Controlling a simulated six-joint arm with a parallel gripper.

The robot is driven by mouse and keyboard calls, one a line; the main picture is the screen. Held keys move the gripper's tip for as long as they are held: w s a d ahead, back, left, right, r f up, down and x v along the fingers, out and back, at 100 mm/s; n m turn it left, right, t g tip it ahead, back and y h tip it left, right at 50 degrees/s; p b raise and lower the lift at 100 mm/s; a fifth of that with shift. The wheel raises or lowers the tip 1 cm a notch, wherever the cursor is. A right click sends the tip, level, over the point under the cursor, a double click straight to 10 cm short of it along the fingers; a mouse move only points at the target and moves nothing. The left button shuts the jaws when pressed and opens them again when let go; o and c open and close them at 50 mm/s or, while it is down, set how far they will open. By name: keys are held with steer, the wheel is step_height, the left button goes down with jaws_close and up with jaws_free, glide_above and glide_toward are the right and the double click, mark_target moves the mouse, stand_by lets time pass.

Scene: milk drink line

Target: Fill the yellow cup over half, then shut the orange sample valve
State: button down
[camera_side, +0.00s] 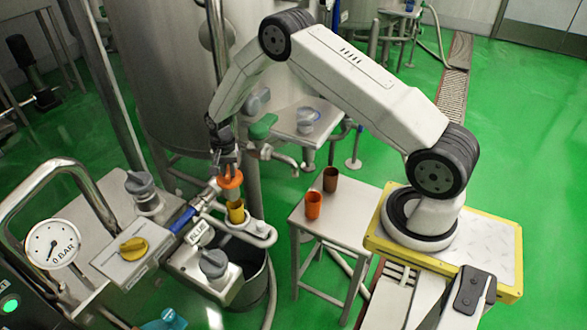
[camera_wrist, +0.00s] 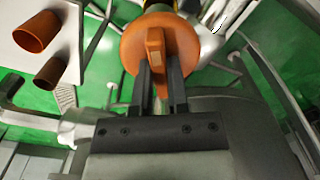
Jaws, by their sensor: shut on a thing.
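The orange sample valve (camera_side: 231,181) has a round knob and sits on the pipework left of the small table in the side view. In the wrist view the valve (camera_wrist: 133,50) fills the top middle, with a raised grip bar across its face. My gripper (camera_side: 226,168) is above the valve, and its two dark fingers (camera_wrist: 159,70) are shut on the bar. The yellow cup (camera_side: 236,213) stands upright just below the valve, on a metal holder (camera_side: 262,229). I cannot see how full it is. In the wrist view it is mostly hidden behind the knob.
An orange cup (camera_side: 313,205) and a brown cup (camera_side: 330,179) stand on a small steel table (camera_side: 352,222). A dark bucket (camera_side: 252,271) is below the holder. A yellow knob (camera_side: 134,247), a pressure gauge (camera_side: 52,244) and bent rails crowd the left. A big tank rises behind.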

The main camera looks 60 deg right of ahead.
mark_target(228, 171)
stand_by(0.3)
steer(key=c, duration=0.6)
jaws_free()
steer(key=shift+r, duration=3.95)
steer(key=shift+s+a+r+n, duration=0.3)
steer(key=shift+r, duration=0.2)
steer(key=s+a+r+n+t, duration=0.1)
steer(key=s+a+r+n, duration=0.2)
steer(key=s, duration=0.4)
steer(key=s+a+r+n, duration=0.3)
steer(key=s+n, duration=0.1)
steer(key=s, duration=0.4)
steer(key=s+a+r+n+t, duration=0.1)
steer(key=s+a+r+n, duration=0.2)
steer(key=s, duration=0.4)
steer(key=shift+s+r+n+t, duration=0.3)
steer(key=shift+s+r+n, duration=0.1)
steer(key=shift+n, duration=0.3)
